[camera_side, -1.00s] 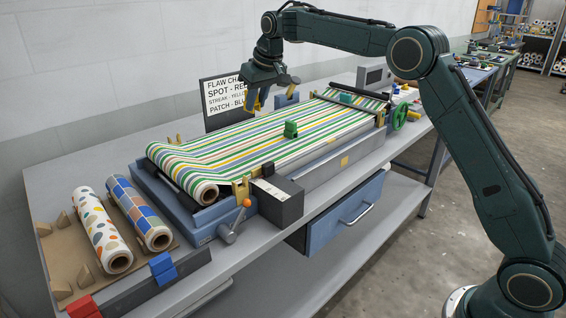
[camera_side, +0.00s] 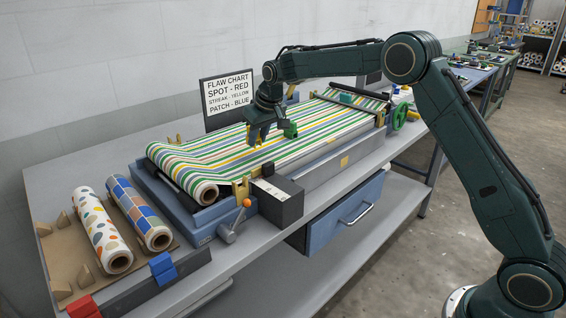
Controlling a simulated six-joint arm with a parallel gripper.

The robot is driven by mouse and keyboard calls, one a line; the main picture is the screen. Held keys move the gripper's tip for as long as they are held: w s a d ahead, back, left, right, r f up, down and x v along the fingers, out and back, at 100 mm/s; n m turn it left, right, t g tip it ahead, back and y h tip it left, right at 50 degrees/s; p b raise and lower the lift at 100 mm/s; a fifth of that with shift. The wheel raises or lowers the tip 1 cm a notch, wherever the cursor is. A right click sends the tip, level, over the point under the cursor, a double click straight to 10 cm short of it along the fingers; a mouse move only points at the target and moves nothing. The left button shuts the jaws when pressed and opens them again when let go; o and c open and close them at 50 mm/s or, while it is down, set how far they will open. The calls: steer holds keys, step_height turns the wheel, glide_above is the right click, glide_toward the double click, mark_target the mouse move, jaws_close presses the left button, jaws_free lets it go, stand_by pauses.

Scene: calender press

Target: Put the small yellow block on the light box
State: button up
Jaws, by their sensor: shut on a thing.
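My gripper (camera_side: 257,141) is low over the striped cloth on the press, left of the green block. It is shut, and a small patch of yellow shows at its tips, which I take for the small yellow block (camera_side: 253,142). The fingers hide most of it, and I cannot tell whether it touches the cloth. The green block (camera_side: 290,130) stands on the cloth (camera_side: 215,160) just right of my gripper. I cannot pick out the light box with certainty.
A flaw chart (camera_side: 228,94) stands behind the press. A green handwheel (camera_side: 398,117) is at the press's right end.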

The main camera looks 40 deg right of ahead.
mark_target(256, 156)
steer(key=shift+f, duration=1.55)
steer(key=o, duration=1)
steer(key=shift+f, duration=0.15)
steer(key=shift+c, duration=0.2)
steer(key=v, duration=1.2)
steer(key=shift+s, duration=0.1)
